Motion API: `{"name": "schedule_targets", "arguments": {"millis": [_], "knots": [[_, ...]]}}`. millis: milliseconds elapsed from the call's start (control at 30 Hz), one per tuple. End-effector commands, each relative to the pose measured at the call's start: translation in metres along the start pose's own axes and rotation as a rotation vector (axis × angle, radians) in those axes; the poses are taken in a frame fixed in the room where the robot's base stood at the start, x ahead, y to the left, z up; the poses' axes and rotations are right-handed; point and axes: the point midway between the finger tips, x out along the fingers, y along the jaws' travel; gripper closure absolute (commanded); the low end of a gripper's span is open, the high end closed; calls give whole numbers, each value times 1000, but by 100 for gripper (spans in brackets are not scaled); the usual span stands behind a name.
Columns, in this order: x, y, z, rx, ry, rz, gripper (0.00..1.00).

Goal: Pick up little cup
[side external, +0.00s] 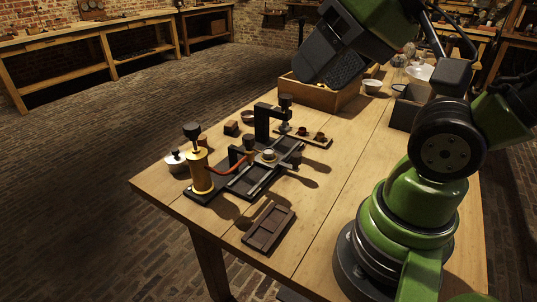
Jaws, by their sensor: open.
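Several small cup-like things stand on the wooden table, and I cannot tell which one is the little cup. A pale round cup-like piece (268,156) sits on the dark rail fixture (245,183). Two small dark brown cups (302,131) (319,137) stand on a thin wooden tray (326,145). A dark cup (249,142) stands behind the rail, and a small grey bowl (247,117) lies farther back. My gripper (330,68) is high over the back of the table, open, apart from all of these cups; its fingertips are hard to make out.
A black upright stand (263,124) rises mid-table. A flat dark tray (269,228) lies in front.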

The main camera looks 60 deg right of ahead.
Motion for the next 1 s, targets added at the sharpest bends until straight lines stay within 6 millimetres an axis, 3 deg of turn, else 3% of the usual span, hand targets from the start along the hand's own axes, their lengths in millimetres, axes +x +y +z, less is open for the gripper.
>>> {"name": "schedule_targets", "arguments": {"millis": [333,533,767,1000], "knots": [[1,0,-2,-3,-4,6,39],[16,4,-36,-47,-64,83,39],[66,32,-95,-143,-203,204,39],[139,92,-133,-236,-377,277,39]]}}
